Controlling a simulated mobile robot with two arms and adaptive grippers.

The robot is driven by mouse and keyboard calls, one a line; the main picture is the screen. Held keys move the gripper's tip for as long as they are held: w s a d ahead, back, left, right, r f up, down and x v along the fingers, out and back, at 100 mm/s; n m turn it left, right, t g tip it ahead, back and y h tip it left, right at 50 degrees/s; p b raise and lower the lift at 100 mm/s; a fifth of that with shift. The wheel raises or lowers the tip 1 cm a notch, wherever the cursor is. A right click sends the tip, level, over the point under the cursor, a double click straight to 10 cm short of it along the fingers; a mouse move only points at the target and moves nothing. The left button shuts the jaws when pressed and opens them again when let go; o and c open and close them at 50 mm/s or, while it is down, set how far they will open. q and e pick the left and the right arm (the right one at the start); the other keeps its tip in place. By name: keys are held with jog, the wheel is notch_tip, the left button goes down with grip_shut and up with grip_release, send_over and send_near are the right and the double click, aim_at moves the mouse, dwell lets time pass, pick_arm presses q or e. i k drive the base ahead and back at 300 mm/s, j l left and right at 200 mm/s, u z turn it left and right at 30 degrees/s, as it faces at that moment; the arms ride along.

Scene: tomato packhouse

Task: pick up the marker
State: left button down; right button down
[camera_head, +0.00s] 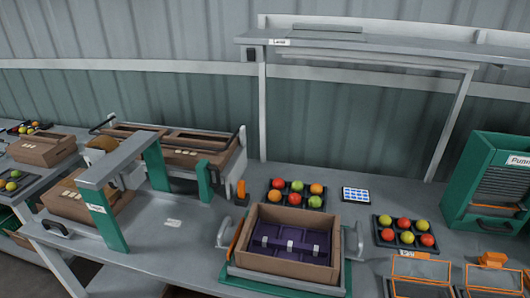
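I cannot clearly make out a marker in the head view. A small upright orange item (241,190) stands on the grey bench, left of the tomato trays; it is too small to tell what it is. Neither of my grippers can be seen in this view.
An open cardboard box (262,262) with purple inserts sits in a green-edged frame with grey side handles. Tomato trays (295,202) (380,234) and a tablet (357,195) lie behind and right. A green arch (104,210) stands left, a green cabinet (470,185) right. A shelf (400,48) spans above.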

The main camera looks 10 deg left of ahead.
aim_at(241, 187)
jog(key=k+j+u, duration=0.1)
jog(key=j+u, duration=0.35)
jog(key=j, duration=0.55)
jog(key=j+u, duration=0.4)
jog(key=j, duration=0.65)
jog(key=l+z, duration=0.25)
jog(key=z, duration=0.25)
jog(key=l+z, duration=0.25)
jog(key=z, duration=0.25)
jog(key=i+j+u, duration=0.1)
jog(key=i+u, duration=0.75)
jog(key=k+l, duration=0.05)
jog(key=k, duration=0.05)
